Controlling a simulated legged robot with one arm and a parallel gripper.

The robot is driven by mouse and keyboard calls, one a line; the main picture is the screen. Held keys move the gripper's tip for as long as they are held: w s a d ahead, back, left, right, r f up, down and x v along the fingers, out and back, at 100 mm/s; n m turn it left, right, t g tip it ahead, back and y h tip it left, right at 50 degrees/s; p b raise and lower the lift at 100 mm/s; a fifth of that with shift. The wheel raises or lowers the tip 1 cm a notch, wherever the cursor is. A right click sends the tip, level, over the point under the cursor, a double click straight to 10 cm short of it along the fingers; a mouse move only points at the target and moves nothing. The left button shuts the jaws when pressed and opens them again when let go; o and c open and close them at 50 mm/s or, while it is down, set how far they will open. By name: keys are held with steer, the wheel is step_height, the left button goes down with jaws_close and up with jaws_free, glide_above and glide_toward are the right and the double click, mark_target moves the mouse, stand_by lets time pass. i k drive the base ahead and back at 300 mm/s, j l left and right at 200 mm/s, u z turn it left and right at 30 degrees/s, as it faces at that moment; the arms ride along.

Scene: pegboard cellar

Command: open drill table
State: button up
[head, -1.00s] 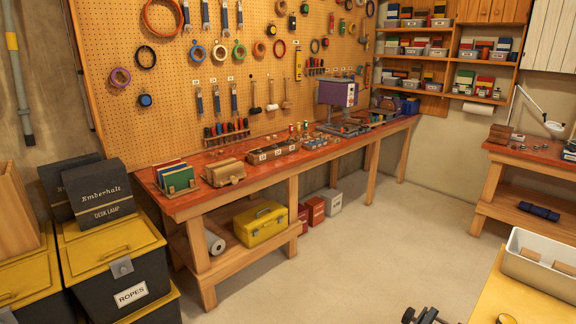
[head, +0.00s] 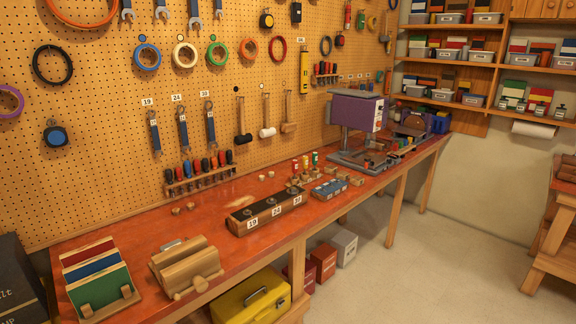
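A drill press with a purple head (head: 361,111) stands towards the far right end of the long red-topped workbench (head: 215,262). Its grey base and table (head: 357,161) sit on the bench top below the head. Small items lie around the base, too small to make out. Whether anything on the drill table is clamped or locked cannot be told from here. My gripper is not in view now.
On the bench stand a wooden block numbered 19, 24, 20 (head: 264,211), a wooden vise-like piece (head: 187,266) and a rack of coloured boards (head: 97,279). A yellow toolbox (head: 252,299) sits underneath. The floor (head: 440,262) in front is clear.

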mark_target(358, 157)
steer(key=i+z, duration=0.15)
steer(key=i, duration=0.3)
steer(key=i+j+z, duration=0.1)
steer(key=i, duration=0.35)
steer(key=i+j+z, duration=0.15)
steer(key=i, duration=0.3)
steer(key=i+j+z, duration=0.1)
steer(key=i, duration=0.3)
steer(key=i+j+z, duration=0.15)
steer(key=i+j, duration=0.15)
steer(key=i, duration=0.15)
